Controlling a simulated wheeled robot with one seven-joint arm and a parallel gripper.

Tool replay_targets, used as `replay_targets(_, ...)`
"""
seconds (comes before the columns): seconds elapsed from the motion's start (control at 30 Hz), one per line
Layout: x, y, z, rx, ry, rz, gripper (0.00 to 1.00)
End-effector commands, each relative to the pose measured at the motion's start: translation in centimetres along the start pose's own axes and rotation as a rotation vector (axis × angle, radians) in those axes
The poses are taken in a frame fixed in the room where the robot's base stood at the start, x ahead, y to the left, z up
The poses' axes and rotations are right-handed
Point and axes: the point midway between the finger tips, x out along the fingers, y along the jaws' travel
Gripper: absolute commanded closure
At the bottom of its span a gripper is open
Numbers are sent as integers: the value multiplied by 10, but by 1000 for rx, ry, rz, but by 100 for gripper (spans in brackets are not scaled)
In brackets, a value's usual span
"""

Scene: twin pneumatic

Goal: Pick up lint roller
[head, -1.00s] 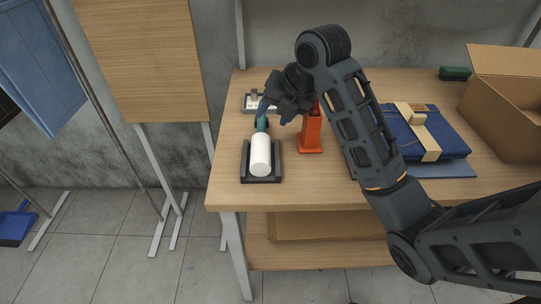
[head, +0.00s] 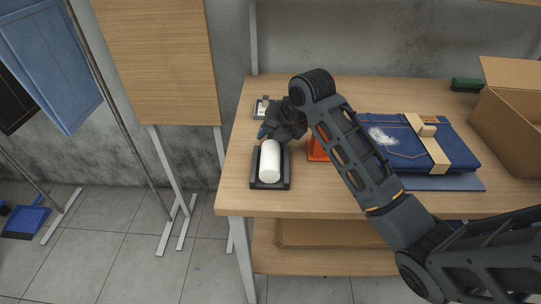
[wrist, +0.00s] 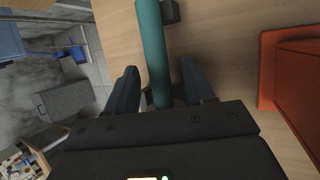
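The lint roller has a white roll (head: 270,162) lying in a dark tray (head: 284,172) near the table's left front edge. Its teal handle (wrist: 153,50) shows in the wrist view; in the head view my gripper hides it. My gripper (head: 270,132) is low over the handle, just behind the white roll. In the wrist view its two fingers (wrist: 160,83) are apart, one on each side of the handle, with small gaps visible. I cannot tell how far down the fingers reach along the handle.
An orange object (head: 316,151) stands close to the right of my gripper, partly behind my arm. Folded blue denim (head: 390,140) with a white patch lies farther right, near a cardboard box (head: 508,125). A small grey tray (head: 261,109) is behind my gripper.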

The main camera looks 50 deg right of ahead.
Motion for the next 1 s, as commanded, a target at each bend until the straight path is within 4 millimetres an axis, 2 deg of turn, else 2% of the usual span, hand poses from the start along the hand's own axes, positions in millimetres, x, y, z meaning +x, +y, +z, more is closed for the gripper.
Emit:
replay_targets(0.07, 0, 0, 0, 0, 0, 0, 55)
replay_targets(0.53, 0, 0, 0, 0, 1, -1, 100)
replay_targets(0.87, 0, 0, 0, 1, 2, -2, 100)
replay_targets(1.0, -7, 3, 3, -1, 0, -1, 100)
